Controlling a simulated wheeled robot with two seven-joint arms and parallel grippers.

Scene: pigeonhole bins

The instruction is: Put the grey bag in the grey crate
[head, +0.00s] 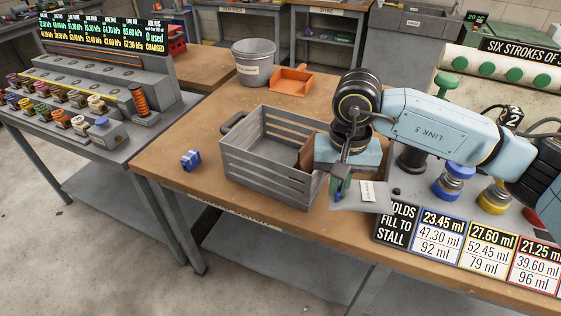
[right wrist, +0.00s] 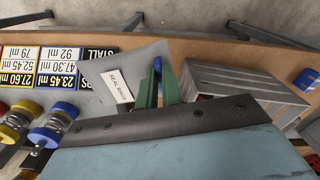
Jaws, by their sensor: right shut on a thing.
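The grey slatted crate (head: 247,172) stands on the wooden table, open at the top, and also shows in the right wrist view (right wrist: 245,82). My right gripper (head: 341,188) is just right of the crate, its green fingers shut on the grey bag (head: 350,204). The bag is a flat grey sheet with a white label. In the right wrist view the bag (right wrist: 147,58) reaches from the fingers (right wrist: 156,85) toward the board of numbers. Part of the crate's right end is hidden behind my gripper. My left gripper is not in view.
A small blue block (head: 190,160) lies left of the crate. A grey bucket (head: 253,66) and an orange dustpan (head: 290,79) stand behind it. A number board (head: 467,238) and coloured knobs (head: 453,182) are at the right. The table's front left is clear.

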